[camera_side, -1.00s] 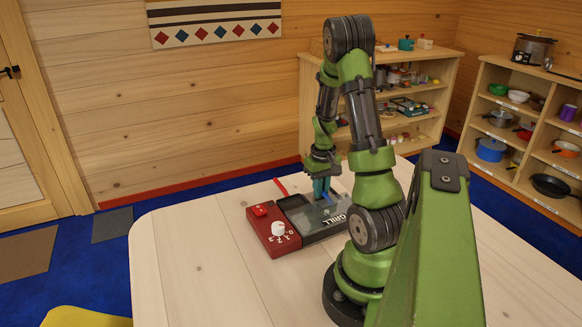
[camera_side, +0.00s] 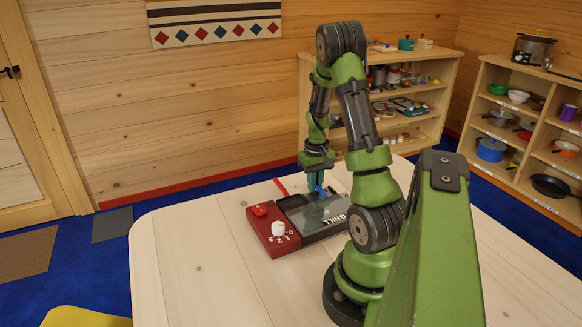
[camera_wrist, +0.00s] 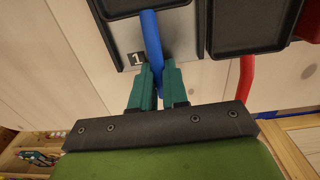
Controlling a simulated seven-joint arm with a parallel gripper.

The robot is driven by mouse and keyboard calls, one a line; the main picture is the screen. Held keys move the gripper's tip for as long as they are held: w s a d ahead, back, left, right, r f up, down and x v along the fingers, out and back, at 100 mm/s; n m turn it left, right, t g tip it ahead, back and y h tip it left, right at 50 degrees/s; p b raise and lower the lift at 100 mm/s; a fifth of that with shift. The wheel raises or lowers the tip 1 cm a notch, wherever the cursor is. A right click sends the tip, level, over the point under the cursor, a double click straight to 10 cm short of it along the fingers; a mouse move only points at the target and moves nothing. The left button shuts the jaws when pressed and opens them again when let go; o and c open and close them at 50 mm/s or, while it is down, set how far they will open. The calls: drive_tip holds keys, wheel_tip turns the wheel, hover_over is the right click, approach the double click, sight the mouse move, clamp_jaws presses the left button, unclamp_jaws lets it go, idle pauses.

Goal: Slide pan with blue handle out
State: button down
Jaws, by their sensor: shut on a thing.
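The pan's blue handle (camera_wrist: 152,40) shows in the wrist view, running up from between the teal fingers of my gripper (camera_wrist: 155,82) to a dark pan (camera_wrist: 118,8) at the top edge. My gripper is shut on the blue handle. In the side view my gripper (camera_side: 316,184) is low at the far side of the red and grey toy grill (camera_side: 272,230). A bit of the blue handle shows beside the fingers there. A second dark pan (camera_wrist: 250,25) with a red handle (camera_wrist: 246,78) sits to the right in the wrist view.
The grill stands on a pale wooden table (camera_side: 190,270) with clear room on its left and front. The red handle also sticks out at the grill's far side in the side view (camera_side: 281,187). Shelves (camera_side: 440,105) with toys stand beyond the table.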

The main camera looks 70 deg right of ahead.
drive_tip(key=shift+w+d, duration=1.9)
drive_tip(key=shift+w, duration=0.15)
drive_tip(key=c, duration=1.2)
unclamp_jaws()
drive_tip(key=shift+o, duration=0.2)
drive_tip(key=shift+r, duration=3)
